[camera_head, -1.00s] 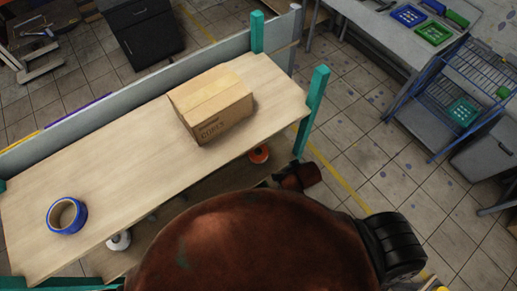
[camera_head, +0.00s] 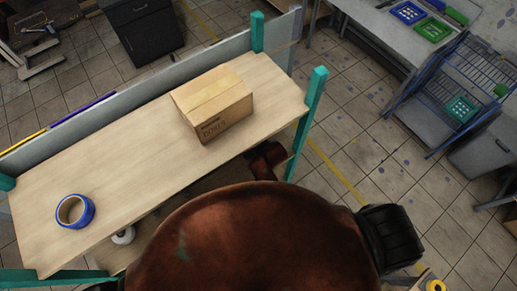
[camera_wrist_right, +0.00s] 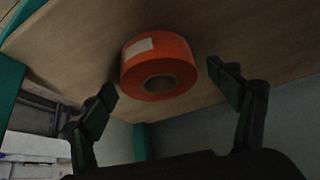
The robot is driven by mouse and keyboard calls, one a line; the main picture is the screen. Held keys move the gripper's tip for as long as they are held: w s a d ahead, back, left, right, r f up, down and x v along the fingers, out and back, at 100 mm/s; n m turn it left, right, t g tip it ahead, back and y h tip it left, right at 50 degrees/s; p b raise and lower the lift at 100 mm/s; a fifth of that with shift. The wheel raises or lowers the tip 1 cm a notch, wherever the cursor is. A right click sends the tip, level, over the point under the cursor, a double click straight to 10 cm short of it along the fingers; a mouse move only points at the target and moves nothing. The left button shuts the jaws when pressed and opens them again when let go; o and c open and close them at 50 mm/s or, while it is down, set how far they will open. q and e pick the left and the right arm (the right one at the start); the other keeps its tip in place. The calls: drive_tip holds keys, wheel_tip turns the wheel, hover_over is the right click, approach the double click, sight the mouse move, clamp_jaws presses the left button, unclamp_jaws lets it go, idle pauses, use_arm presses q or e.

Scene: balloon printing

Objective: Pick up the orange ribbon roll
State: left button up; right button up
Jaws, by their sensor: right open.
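The orange ribbon roll (camera_wrist_right: 150,58) shows in the right wrist view, with a white label on its side and its hollow core facing the camera. It rests on a wooden surface (camera_wrist_right: 80,45). My right gripper (camera_wrist_right: 162,82) is open, with one finger on each side of the roll, and no contact is visible. In the head view, part of my right arm (camera_head: 266,160) is at the table's near right edge, and the orange roll is hidden there. My left gripper is not in view.
A cardboard box (camera_head: 212,103) and a blue tape roll (camera_head: 75,211) are on the wooden tabletop (camera_head: 130,155). A white roll (camera_head: 124,235) sits below its front edge. A teal post (camera_head: 307,120) stands close to my right arm.

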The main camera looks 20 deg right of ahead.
drive_tip(key=shift+w+f, duration=0.25)
drive_tip(key=shift+f, duration=0.25)
drive_tip(key=c, duration=1.3)
